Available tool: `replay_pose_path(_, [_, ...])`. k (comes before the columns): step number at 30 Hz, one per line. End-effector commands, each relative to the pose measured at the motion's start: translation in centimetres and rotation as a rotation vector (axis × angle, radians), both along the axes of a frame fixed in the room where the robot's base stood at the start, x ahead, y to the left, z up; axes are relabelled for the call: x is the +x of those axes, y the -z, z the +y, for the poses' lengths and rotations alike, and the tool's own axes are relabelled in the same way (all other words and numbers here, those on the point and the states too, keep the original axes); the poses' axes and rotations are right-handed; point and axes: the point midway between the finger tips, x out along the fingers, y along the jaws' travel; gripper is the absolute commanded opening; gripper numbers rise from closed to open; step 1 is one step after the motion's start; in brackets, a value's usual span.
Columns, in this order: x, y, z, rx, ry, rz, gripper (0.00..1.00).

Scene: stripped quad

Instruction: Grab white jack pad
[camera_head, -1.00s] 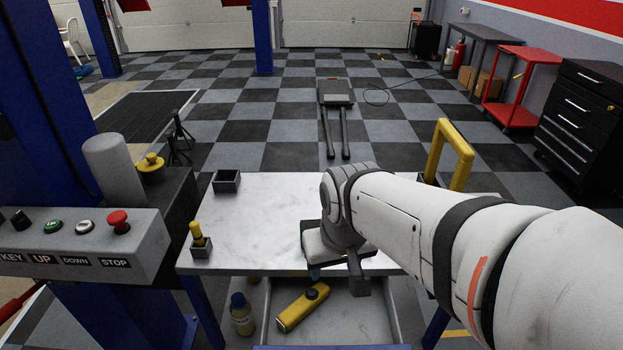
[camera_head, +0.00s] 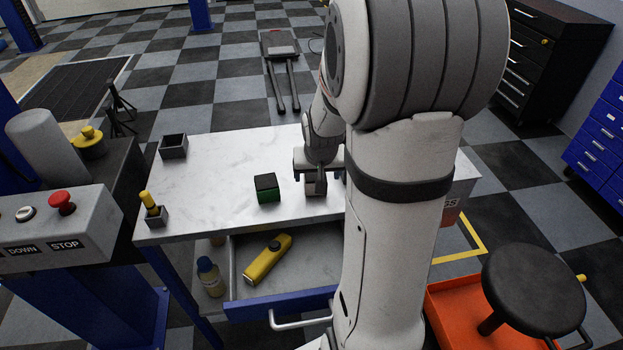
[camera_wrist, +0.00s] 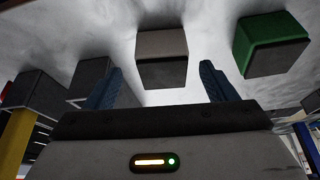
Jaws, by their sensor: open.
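The white jack pad, a small block with a pale top and dark side, stands on the white bench top (camera_head: 225,150). In the head view the pad (camera_head: 315,187) is partly hidden by my gripper (camera_head: 318,172), which is over it. In the wrist view the pad (camera_wrist: 162,45) appears between the two blue fingertips of my gripper (camera_wrist: 160,78), with a gap on each side. My gripper is open and holds nothing. A green block with a dark face (camera_head: 265,188) stands beside the pad, and it also shows in the wrist view (camera_wrist: 272,42), outside the fingers.
A small dark open box (camera_head: 173,147) and a yellow-handled tool in a holder (camera_head: 150,207) stand on the bench's left. An open drawer (camera_head: 290,303) below holds a yellow bottle (camera_head: 267,260). A black stool (camera_head: 532,290) stands at the right. The bench's left half is mostly clear.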

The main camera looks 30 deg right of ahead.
Motion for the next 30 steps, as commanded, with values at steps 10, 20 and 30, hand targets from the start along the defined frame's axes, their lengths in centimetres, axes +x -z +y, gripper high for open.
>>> replay_pose_path(10, [1.9,3.3,-0.4,0.001,-0.001,0.002,0.78])
replay_pose_path(20, [2.0,3.4,-0.3,0.001,-0.003,0.001,0.72])
replay_pose_path(30, [2.0,3.4,-0.3,0.001,-0.004,0.002,0.44])
